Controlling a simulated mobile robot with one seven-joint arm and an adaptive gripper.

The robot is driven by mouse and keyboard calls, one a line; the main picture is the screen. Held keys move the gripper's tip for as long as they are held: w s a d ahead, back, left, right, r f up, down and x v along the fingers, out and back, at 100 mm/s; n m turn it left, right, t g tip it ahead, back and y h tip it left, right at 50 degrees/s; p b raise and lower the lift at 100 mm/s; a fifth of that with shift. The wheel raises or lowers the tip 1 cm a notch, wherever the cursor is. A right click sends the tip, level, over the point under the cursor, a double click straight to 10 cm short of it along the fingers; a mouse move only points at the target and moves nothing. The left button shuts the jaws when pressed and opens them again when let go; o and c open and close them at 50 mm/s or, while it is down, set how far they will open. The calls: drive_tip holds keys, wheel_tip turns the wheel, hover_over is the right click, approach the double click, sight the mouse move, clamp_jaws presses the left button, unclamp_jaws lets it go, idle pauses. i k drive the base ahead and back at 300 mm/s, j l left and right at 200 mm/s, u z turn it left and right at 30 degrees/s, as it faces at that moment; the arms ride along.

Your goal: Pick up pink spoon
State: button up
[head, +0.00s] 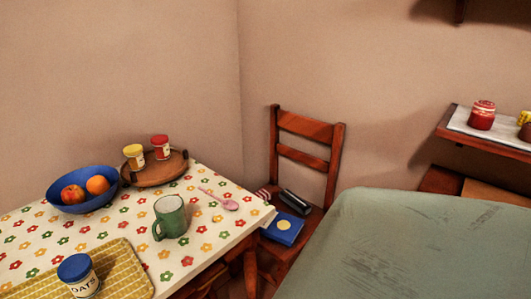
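The pink spoon (221,201) lies on the flowered tablecloth near the right end of the table. Its bowl points to the lower right and its thin handle to the upper left. A green mug (170,217) stands to the left of the spoon and a little nearer, apart from it. My gripper is not in view. A large worn grey-green surface (410,245) fills the lower right; I cannot tell whether it is part of my own arm.
The table (118,222) also holds a blue fruit bowl (98,203), a round wooden tray (170,177) with two small jars, and an oats jar (78,274) on a yellow mat (127,262). A wooden chair (306,126) with a blue book (283,231) stands right of the table.

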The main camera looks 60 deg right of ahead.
sight(233, 205)
drive_tip(key=z, duration=1.4)
